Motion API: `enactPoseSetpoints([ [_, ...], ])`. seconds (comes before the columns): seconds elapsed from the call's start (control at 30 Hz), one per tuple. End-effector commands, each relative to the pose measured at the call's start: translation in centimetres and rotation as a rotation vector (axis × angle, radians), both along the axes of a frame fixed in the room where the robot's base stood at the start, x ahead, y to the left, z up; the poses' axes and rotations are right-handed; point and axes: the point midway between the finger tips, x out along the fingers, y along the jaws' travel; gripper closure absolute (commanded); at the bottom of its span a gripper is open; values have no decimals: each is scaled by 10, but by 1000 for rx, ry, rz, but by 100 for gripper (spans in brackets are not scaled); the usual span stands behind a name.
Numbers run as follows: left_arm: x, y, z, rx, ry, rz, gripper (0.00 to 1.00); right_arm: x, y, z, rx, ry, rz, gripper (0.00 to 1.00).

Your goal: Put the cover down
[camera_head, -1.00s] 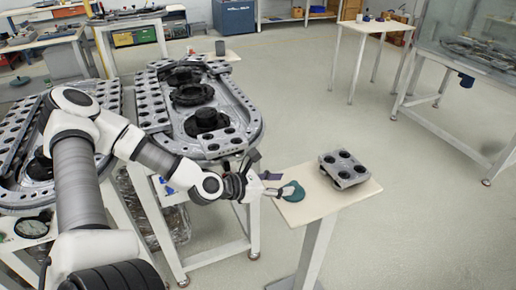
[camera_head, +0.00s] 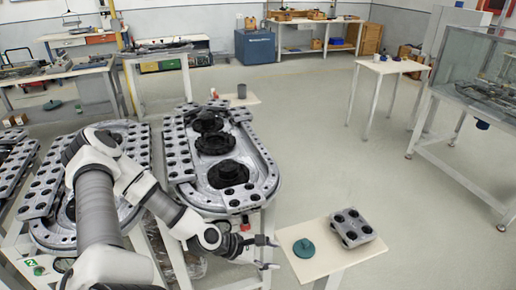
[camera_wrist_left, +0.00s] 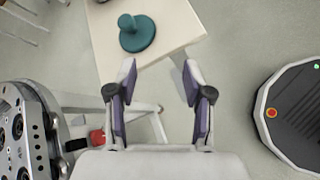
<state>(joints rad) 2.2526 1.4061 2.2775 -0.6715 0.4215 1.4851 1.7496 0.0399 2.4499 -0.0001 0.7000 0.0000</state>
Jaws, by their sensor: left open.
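The cover is a teal disc (camera_head: 304,248) with a small knob. It lies flat on the small cream side table (camera_head: 318,268), left of a grey block. My left gripper (camera_head: 274,253) is open and empty, just left of the cover and apart from it. In the left wrist view the cover (camera_wrist_left: 137,32) rests knob up near the table's edge, beyond the open fingertips (camera_wrist_left: 158,68). My right gripper is in no view.
A grey block with round holes (camera_head: 352,228) shares the small table. A large metal ring track (camera_head: 262,160) with black round parts stands to the left. Another table (camera_head: 385,66) stands farther back, with a glass-walled bench (camera_head: 470,95) at right. The floor between is clear.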

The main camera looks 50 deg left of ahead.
Motion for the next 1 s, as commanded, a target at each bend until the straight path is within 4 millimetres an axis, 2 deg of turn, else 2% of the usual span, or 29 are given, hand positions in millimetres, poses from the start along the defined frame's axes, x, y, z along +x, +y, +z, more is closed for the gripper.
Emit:
enactPoseSetpoints([
  [0.03,-7,-12,-9,137,30,-135,49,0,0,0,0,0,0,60],
  [0.17,-31,-41,-35,483,76,-523,49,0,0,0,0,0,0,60],
  [0.3,-72,-73,-67,795,99,-1013,49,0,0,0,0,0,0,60],
  [0.4,-107,-92,-87,967,85,-1389,49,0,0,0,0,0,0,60],
  [0.53,-143,-106,-101,1095,42,-1762,49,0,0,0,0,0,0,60],
  [0.67,-157,-110,-106,1140,13,-1923,49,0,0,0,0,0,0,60],
  [0.9,-157,-110,-107,1144,8,-1933,49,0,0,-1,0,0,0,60],
  [0.97,-157,-110,-115,1144,8,-1932,49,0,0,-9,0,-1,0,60],
  [1.0,-157,-110,-125,1144,7,-1931,49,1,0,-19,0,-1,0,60],
])
